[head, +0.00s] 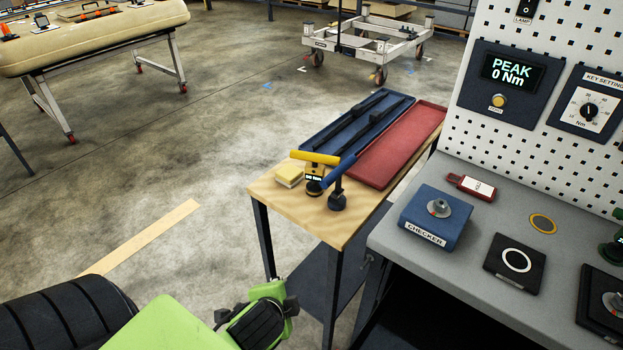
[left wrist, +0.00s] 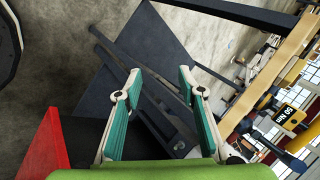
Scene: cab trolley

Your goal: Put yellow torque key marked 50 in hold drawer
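The yellow torque key (head: 315,158) marked 50 Nm stands on the near end of the wooden side table, its yellow handle across the top. In the left wrist view its dark label (left wrist: 290,115) shows at the right edge. My left gripper (left wrist: 160,80) is open and empty, its teal fingers apart before the table's dark lower frame. In the head view the left arm comes in low, below and left of the table top, and the fingers are hard to make out. No drawer marked hold can be made out. My right gripper is not in view.
A blue-handled key (head: 337,178) stands close beside the yellow one, and a yellow block (head: 289,175) lies left of it. Behind are a blue tray (head: 322,133) with dark tools and a red tray (head: 410,140). A grey bench (head: 465,220) with a blue checker (head: 425,228) is at right.

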